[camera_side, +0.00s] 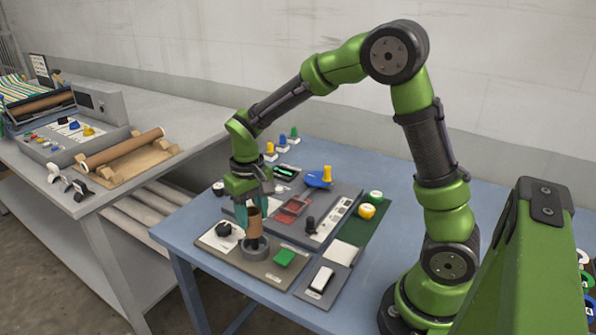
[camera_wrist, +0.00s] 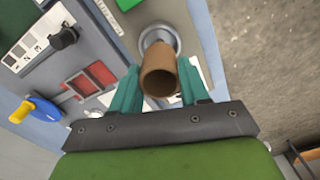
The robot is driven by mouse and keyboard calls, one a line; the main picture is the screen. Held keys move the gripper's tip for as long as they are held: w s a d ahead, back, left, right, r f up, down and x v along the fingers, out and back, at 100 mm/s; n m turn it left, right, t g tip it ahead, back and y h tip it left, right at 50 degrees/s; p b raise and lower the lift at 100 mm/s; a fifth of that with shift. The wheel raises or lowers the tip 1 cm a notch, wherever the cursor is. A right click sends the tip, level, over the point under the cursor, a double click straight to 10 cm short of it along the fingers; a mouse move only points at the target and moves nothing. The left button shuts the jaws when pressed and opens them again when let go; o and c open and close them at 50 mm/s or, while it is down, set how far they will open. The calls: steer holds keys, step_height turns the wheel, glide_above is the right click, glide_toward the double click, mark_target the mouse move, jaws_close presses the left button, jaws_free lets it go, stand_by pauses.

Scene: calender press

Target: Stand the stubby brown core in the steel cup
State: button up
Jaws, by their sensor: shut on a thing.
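The stubby brown core (camera_side: 254,225) is a short hollow tube. It stands roughly upright between the teal fingers of my gripper (camera_side: 254,208), which is shut on it. In the wrist view the core (camera_wrist: 159,78) shows its open end between the two fingers (camera_wrist: 158,90). The steel cup (camera_side: 256,249) is a low grey ring on a tan plate, directly under the core. In the wrist view the cup (camera_wrist: 160,38) shows behind the core's far end. The core's lower end appears at or just inside the cup; I cannot tell how deep it sits.
A green block (camera_side: 284,257) lies right of the cup and a black knob (camera_side: 223,229) left of it. A white rocker switch (camera_side: 321,279) is at front right.

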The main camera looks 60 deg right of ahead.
mark_target(254, 232)
steer(key=shift+f, duration=1.45)
steer(key=shift+f, duration=0.1)
steer(key=shift+f, duration=0.95)
steer(key=shift+f, duration=0.4)
stand_by(0.4)
steer(key=o, duration=1.1)
steer(key=shift+o, duration=0.3)
steer(key=o, duration=0.4)
